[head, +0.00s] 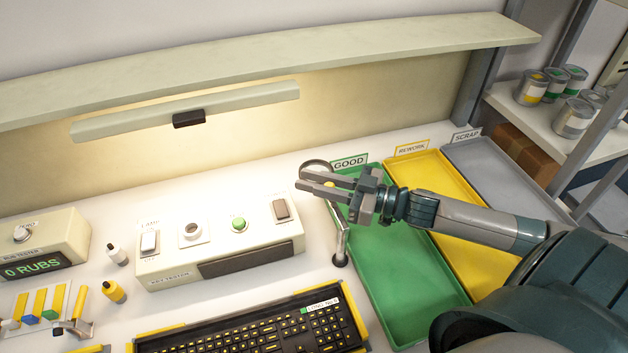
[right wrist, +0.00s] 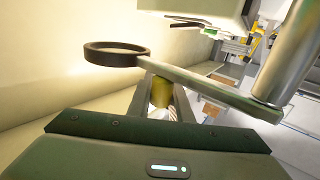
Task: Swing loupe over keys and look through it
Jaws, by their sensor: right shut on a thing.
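The loupe (head: 341,245) stands on the bench between the key tester and the green tray, its dark ring up at the back. In the right wrist view the loupe's flat arm (right wrist: 215,90) joins the ring (right wrist: 117,46) to a metal post (right wrist: 297,55). My right gripper (head: 303,180) is shut on the loupe beside the ring; an olive-yellow knob shows between the fingers in the wrist view. The fingers hide part of the loupe arm in the head view. The black and yellow keyboard (head: 250,330) lies at the front, apart from the ring. My left gripper is not in view.
The cream tester box (head: 190,265) with switches is left of the loupe. Green (head: 405,290), yellow (head: 480,240) and grey (head: 500,165) trays lie right, under my right arm. Small bottles (head: 113,292) stand left. A lamp bar (head: 240,100) hangs under the shelf behind.

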